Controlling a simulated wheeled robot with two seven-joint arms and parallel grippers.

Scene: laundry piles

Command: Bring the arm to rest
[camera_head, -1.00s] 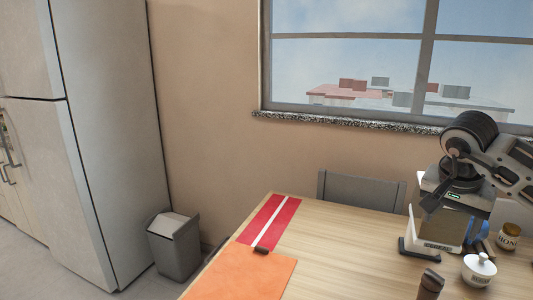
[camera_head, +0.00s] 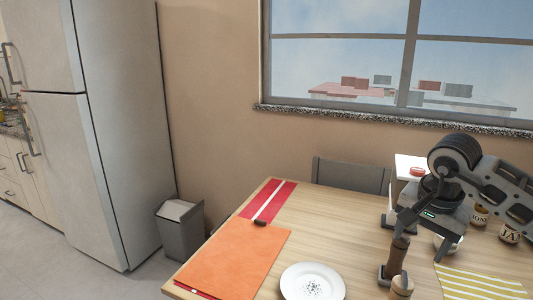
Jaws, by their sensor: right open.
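My right arm comes in from the right edge. Its gripper (camera_head: 428,234) points down over the right part of the wooden table (camera_head: 345,225). Its dark fingers are apart, and I see nothing held between them. A brown mill (camera_head: 398,256) stands just below and in front of it in the picture; I cannot tell whether they touch. The gripper partly hides a white box (camera_head: 404,164) and a white pot behind it. My left gripper is not in view.
An orange cloth (camera_head: 238,258) and a red cloth with a white stripe (camera_head: 281,198) lie at the table's left. A white plate (camera_head: 312,284), a yellow-striped cloth (camera_head: 475,284) and jars (camera_head: 509,233) are also on it. A grey chair (camera_head: 350,175) stands behind. A bin (camera_head: 180,230) stands by the fridge.

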